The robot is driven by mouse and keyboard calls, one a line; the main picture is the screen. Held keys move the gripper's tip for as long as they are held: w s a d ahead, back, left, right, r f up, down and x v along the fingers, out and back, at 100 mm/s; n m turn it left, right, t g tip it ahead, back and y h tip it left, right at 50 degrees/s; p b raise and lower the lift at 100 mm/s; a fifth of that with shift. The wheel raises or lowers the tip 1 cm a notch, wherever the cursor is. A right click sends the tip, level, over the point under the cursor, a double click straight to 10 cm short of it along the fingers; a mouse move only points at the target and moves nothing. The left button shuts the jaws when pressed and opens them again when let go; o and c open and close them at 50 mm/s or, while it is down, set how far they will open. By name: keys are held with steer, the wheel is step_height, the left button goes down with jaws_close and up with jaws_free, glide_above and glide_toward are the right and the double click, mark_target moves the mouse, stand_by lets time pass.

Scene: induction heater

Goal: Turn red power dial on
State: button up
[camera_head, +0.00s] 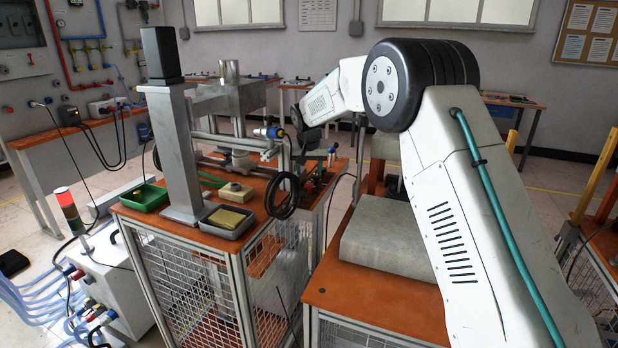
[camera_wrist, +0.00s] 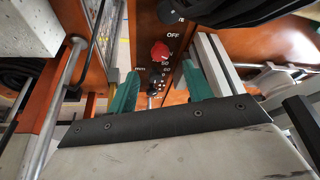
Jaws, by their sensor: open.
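The red power dial (camera_wrist: 160,52) shows in the wrist view on an orange-brown panel. White "OFF" lettering stands just above it, toward the right. My gripper (camera_wrist: 160,88) is open, with one green finger to the left and one to the right in the picture. The dial appears between and beyond the fingertips, with no visible contact, and nothing is held. In the head view my arm reaches down to the orange bench. The dial cannot be made out there, and the fingers are not clear.
A smaller black knob (camera_wrist: 155,79) with white markings sits just below the red dial. A grey metal rail (camera_wrist: 216,62) runs close to the right finger.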

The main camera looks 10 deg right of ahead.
mark_target(309, 184)
steer(key=shift+s+r, duration=0.2)
steer(key=shift+r, duration=0.3)
steer(key=w+f+n, duration=0.1)
steer(key=f, duration=0.1)
steer(key=w+f+n+y, duration=0.1)
steer(key=f+n, duration=0.1)
steer(key=f, duration=0.1)
steer(key=w+d+f+n, duration=0.1)
steer(key=f, duration=0.1)
steer(key=shift+w+f+n+y, duration=0.1)
steer(key=shift+f+n+y, duration=0.05)
steer(key=shift+n+y, duration=0.2)
steer(key=c, duration=1)
